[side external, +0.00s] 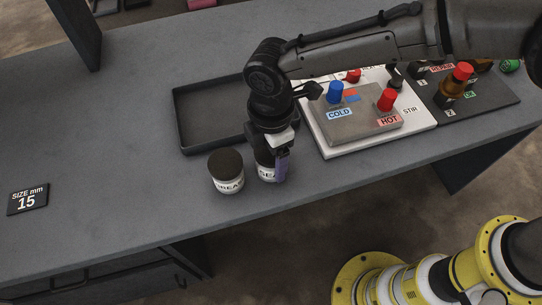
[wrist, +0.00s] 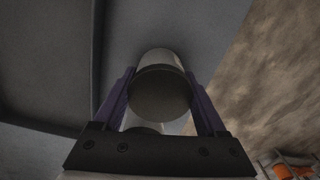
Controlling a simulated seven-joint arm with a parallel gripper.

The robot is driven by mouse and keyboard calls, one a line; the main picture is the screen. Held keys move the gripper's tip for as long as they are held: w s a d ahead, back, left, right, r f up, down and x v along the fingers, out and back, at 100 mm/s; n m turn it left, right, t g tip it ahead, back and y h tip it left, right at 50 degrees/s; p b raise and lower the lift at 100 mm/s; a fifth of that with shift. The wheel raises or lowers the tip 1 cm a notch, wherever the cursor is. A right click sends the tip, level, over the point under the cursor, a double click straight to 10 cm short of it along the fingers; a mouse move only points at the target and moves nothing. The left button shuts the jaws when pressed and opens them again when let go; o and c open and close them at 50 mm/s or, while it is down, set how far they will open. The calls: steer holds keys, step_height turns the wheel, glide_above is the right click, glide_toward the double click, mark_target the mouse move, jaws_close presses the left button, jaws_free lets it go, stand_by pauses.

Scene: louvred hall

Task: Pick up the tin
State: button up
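A white tin with a dark lid and a label of dark letters (side external: 266,172) stands near the front edge of the grey table. My gripper (side external: 274,164) points down over it, hiding its lid in the side view. In the wrist view my gripper's purple fingers (wrist: 160,82) lie on either side of a dark-lidded tin (wrist: 160,95). They look close to its sides, but whether they touch it cannot be told. A second dark-lidded white tin (side external: 226,173) stands just left of the first, apart from my gripper.
An empty dark tray (side external: 185,118) lies behind the tins. A white board (side external: 420,112) with a grey COLD/HOT panel and coloured knobs is at right. A dark panel (side external: 490,98) lies beyond it. A "SIZE mm 15" plate (side external: 27,198) lies far left; the table between is clear.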

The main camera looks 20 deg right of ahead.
steer(key=c, duration=1)
steer(key=shift+o, duration=0.2)
steer(key=shift+r, duration=0.2)
